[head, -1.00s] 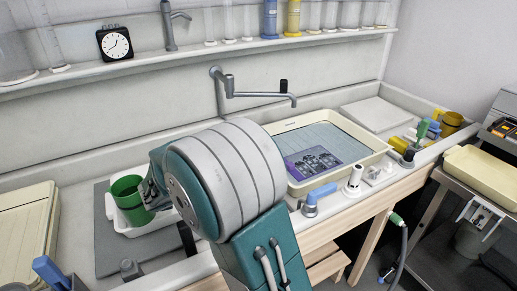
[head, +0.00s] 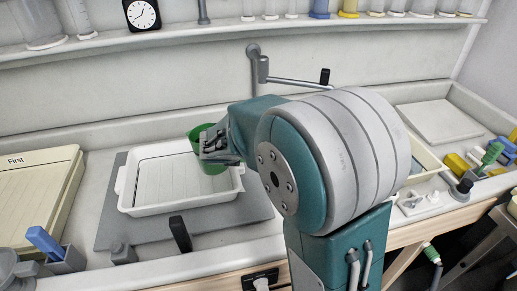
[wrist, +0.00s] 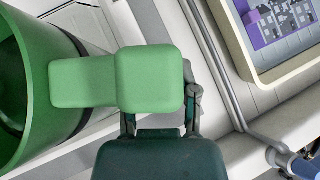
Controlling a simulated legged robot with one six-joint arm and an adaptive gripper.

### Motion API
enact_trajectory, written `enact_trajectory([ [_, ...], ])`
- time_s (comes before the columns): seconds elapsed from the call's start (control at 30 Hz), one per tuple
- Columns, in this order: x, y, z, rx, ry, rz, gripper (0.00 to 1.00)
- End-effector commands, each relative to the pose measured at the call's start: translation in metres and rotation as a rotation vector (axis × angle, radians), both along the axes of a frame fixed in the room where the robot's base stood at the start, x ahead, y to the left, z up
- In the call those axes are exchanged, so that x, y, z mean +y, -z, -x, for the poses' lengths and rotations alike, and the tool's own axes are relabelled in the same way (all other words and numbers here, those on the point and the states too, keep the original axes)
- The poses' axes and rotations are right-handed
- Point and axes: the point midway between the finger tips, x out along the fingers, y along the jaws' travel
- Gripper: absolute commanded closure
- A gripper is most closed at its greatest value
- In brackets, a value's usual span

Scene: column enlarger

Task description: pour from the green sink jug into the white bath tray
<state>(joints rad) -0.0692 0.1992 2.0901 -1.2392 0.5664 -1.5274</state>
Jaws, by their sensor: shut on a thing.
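The green sink jug (head: 197,139) is off the counter, over the right back part of the white bath tray (head: 126,187). It looks roughly upright in the head view. My gripper (head: 215,146) is shut on the jug, on its right side. In the wrist view the jug (wrist: 35,85) fills the left edge, and its blocky green handle (wrist: 85,82) lies at my gripper (wrist: 160,122). The tray is white, shallow and rectangular, with a ridged floor and no liquid that I can make out. Whether the jug holds liquid is hidden.
The tray sits on a grey board (head: 108,222). A cream tray marked First (head: 28,185) is at left, with a blue-handled tool (head: 45,243) in front. A faucet (head: 290,81) rises behind my arm. Another cream tray with a purple print (wrist: 265,75) shows in the wrist view.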

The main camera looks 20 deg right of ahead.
Motion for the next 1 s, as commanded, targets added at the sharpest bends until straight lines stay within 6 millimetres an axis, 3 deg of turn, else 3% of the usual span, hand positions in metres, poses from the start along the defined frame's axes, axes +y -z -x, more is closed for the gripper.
enact_trajectory([
  [0.1,-0.014,-0.013,0.024,0.026,0.092,0.024,1.00],
  [0.23,-0.021,-0.016,0.036,0.048,0.135,0.036,1.00],
  [0.83,-0.026,0.026,0.036,0.051,0.136,0.033,1.00],
  [1.0,-0.026,0.009,0.036,0.101,0.138,0.105,1.00],
])
